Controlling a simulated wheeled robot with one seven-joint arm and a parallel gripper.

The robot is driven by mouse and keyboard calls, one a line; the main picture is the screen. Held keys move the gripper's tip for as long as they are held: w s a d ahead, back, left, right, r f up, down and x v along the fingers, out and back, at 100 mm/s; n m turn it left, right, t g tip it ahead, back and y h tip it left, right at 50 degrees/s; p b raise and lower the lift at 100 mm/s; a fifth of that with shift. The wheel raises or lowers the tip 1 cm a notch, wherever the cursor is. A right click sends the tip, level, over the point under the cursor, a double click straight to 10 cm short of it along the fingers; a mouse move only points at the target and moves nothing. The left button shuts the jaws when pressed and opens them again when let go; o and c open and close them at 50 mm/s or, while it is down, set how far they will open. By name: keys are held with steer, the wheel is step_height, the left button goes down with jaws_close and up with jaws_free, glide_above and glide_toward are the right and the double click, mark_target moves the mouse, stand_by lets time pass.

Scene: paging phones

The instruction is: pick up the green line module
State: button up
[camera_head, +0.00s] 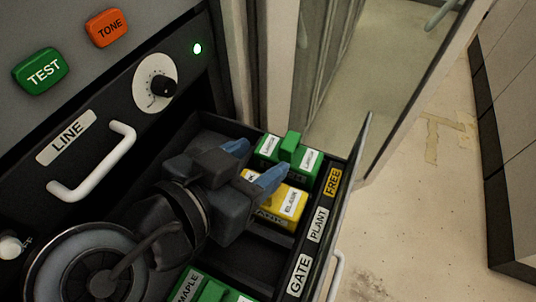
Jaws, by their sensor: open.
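A green module (289,150) with white labels and a raised middle grip sits in the far end of the open drawer (355,150), in the row beside the yellow FREE label. Another green module (211,292), its label reading MAPLE, shows partly at the bottom edge of the view. My gripper (254,163) is over the drawer with its blue fingertips apart and nothing seen between them. The fingertips point toward the far green module, just short of it in the picture. My gripper and arm hide much of the drawer's left side.
A yellow module (276,202) sits in the row beside the PLANT label (318,225), near the lower fingertip. The visible part of the row by the GATE label (299,275) looks empty. The LINE panel has a white handle (92,165), knob and lit green lamp. Floor lies right.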

mark_target(287, 143)
steer(key=p+x, duration=0.2)
steer(key=x, duration=0.5)
steer(key=shift+w+d+f, duration=0.1)
steer(key=shift+d, duration=0.15)
steer(key=shift+c, duration=0.2)
jaws_close()
stand_by(0.4)
